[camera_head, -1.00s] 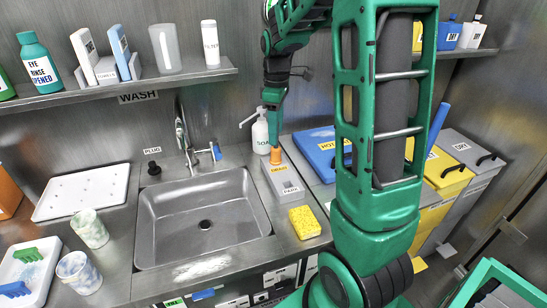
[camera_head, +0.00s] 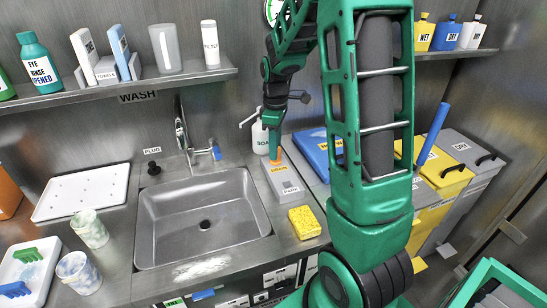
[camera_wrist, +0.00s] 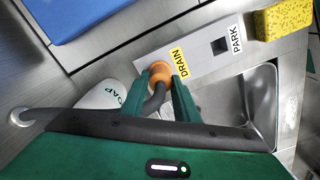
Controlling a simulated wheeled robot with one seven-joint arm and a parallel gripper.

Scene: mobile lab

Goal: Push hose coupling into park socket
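The orange hose coupling (camera_head: 276,153) stands at the DRAIN end of a grey socket block (camera_head: 286,187) right of the sink. The wrist view shows the coupling (camera_wrist: 160,72) beside the yellow DRAIN label, with a dark hose curving from it. The park socket (camera_wrist: 220,46) is a dark square opening beside the PARK label, with nothing in it. My gripper (camera_wrist: 161,88) is at the coupling, its green fingers on either side of it. A gap shows at the left finger; contact at the right one is unclear. In the head view my gripper (camera_head: 274,145) partly hides the coupling.
A soap bottle (camera_head: 260,136) stands close behind my gripper. A yellow sponge (camera_head: 304,222) lies just in front of the PARK end. The sink (camera_head: 203,215) is on the left, and a blue lid (camera_head: 318,150) is on the right. A shelf (camera_head: 130,87) overhangs at the back left.

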